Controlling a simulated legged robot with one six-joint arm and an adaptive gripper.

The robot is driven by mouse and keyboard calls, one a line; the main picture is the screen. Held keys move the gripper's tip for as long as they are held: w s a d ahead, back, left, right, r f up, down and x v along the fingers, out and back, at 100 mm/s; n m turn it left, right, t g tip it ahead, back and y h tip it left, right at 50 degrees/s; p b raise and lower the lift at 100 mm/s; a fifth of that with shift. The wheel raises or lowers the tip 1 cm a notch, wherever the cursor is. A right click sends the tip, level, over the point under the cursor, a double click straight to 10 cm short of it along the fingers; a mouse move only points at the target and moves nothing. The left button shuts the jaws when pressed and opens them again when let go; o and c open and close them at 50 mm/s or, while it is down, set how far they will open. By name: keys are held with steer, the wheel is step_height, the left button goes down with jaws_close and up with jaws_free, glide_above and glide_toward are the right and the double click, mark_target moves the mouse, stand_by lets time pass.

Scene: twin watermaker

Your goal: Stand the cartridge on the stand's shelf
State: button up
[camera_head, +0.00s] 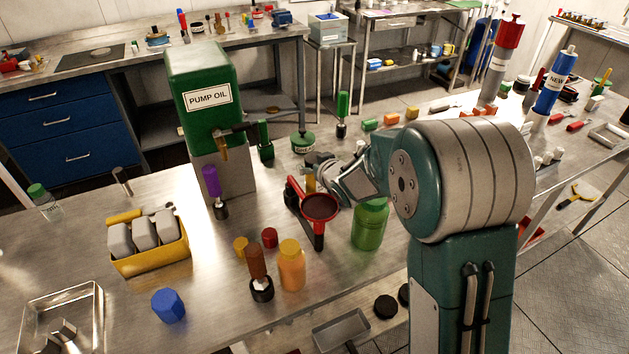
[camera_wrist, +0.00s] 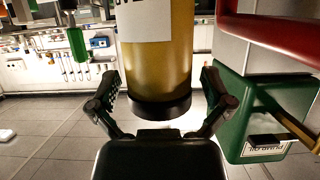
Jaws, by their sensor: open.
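An amber cylinder with a black end cap and a white label, which I take for the cartridge (camera_wrist: 158,65), stands between my fingers in the wrist view, where the picture appears upside down. In the head view a small yellow strip of it (camera_head: 310,181) shows beside my gripper (camera_head: 318,169). My gripper (camera_wrist: 160,108) is open, one finger on each side of the cylinder near its black end. Small gaps show between the fingers and the cylinder. A red and black stand (camera_head: 293,200) with a round red part is just in front. Its shelf is not clear to see.
A green pump oil tank (camera_head: 203,92) on a grey base stands left of my gripper; it also shows in the wrist view (camera_wrist: 232,115). A green jar (camera_head: 369,225) is close on the right. A yellow bin (camera_head: 150,260) is left.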

steer(key=c, duration=1.2)
steer(key=shift+r, duration=0.1)
